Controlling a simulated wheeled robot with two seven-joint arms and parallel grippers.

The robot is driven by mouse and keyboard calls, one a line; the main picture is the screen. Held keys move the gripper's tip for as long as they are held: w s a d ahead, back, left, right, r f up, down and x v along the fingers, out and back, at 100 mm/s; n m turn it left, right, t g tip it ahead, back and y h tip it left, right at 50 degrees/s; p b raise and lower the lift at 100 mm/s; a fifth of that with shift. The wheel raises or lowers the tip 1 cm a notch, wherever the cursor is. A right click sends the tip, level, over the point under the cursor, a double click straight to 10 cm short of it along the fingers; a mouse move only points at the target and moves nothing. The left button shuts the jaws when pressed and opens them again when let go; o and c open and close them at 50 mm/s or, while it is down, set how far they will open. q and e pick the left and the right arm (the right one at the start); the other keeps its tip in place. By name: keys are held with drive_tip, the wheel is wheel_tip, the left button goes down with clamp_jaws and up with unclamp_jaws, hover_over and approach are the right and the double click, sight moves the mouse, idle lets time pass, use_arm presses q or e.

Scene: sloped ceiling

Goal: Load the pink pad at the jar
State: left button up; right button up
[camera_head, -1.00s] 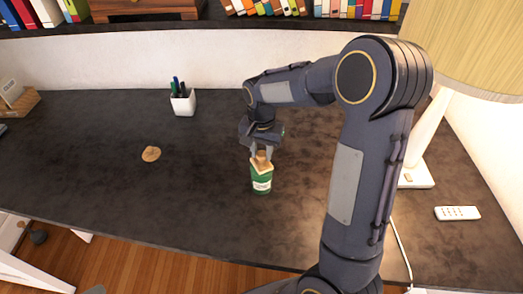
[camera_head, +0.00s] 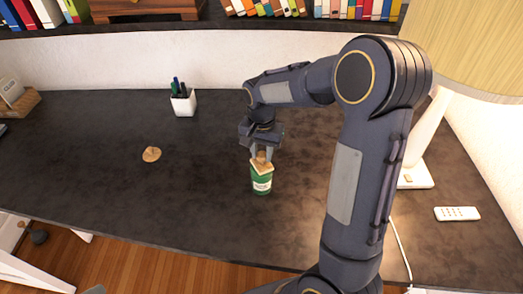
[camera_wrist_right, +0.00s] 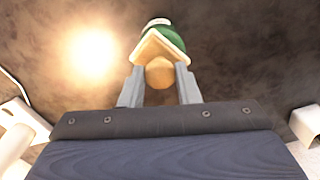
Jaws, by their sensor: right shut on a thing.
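A green jar (camera_head: 262,184) with a white label stands upright near the middle of the desk. A pale square piece with a round tan knob (camera_head: 261,158) is at the jar's mouth, slightly tilted. My right gripper (camera_head: 261,152) points down and is shut on the knob. In the right wrist view the knob (camera_wrist_right: 159,73) sits between the two fingers, with the square piece (camera_wrist_right: 158,45) and part of the green jar (camera_wrist_right: 157,27) beyond. I cannot tell whether the square piece rests on the rim. I see no clearly pink pad. My left gripper is not in view.
A flat tan round piece (camera_head: 151,154) lies on the dark desk (camera_head: 90,150) to the left. A white pen cup (camera_head: 183,104) stands farther back. A lamp (camera_head: 416,172) and a remote (camera_head: 457,213) are at right. The desk's front left is clear.

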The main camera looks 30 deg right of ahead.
sight(262, 155)
drive_tip(key=shift+r+p, duration=2.55)
drive_tip(key=shift+r, duration=0.9)
drive_tip(key=shift+f, duration=0.15)
